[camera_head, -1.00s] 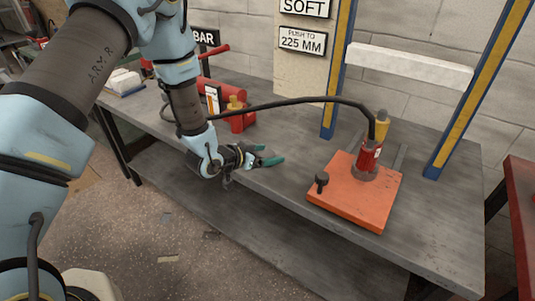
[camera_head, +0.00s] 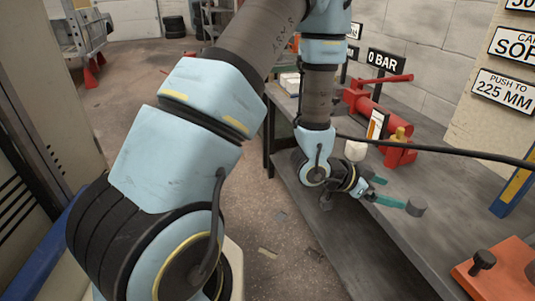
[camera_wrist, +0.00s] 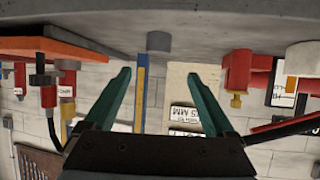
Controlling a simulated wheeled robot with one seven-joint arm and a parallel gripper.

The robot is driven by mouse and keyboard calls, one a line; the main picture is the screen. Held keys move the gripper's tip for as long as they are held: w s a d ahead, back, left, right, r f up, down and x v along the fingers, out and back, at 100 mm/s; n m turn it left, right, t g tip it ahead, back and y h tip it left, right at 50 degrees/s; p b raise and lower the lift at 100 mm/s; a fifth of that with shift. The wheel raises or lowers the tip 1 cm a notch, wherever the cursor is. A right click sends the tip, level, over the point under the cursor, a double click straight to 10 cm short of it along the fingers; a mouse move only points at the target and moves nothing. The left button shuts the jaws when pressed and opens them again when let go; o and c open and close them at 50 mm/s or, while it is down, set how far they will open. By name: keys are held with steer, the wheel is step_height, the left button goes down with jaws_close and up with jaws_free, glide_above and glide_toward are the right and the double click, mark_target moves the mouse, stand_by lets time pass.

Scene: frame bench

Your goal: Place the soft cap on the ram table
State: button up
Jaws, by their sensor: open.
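My gripper (camera_head: 392,192) is open and empty low over the bench, its teal fingers apart; they also show in the wrist view (camera_wrist: 158,74). A short grey cylinder (camera_head: 416,208) stands just past the fingertips; in the wrist view, which is upside down, it is ahead and centred between them (camera_wrist: 159,42). A short off-white cylinder (camera_head: 355,150) stands farther back near the red pump. I cannot tell for certain which is the soft cap. An orange plate (camera_head: 505,268), perhaps the ram table, is cut off at the lower right; the wrist view shows it with a red ram (camera_wrist: 68,80).
A red pump (camera_head: 385,125) stands on the bench (camera_head: 400,250) behind my gripper. A black hose (camera_head: 450,150) crosses above the bench. A blue-and-yellow post (camera_head: 515,190) rises at the right. Signs (camera_head: 508,90) hang on the board behind.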

steer(key=w+a+r+n+t+y, duration=0.2)
steer(key=w+a+n+y, duration=0.4)
steer(key=a, duration=0.5)
steer(key=w+a+r+n+t+y, duration=0.25)
steer(key=w+a, duration=0.55)
steer(key=a, duration=0.4)
steer(key=s+a+r+n+g+y, duration=0.2)
steer(key=s+a+n, duration=0.1)
steer(key=a, duration=0.4)
steer(key=s+a+r+n+g+y, duration=0.1)
steer(key=s+a+r+n+y, duration=0.1)
steer(key=s+a, duration=0.4)
steer(key=shift+a+r+n+g, duration=0.35)
steer(key=shift+a+r+n, duration=0.4)
steer(key=shift+a+n, duration=0.5)
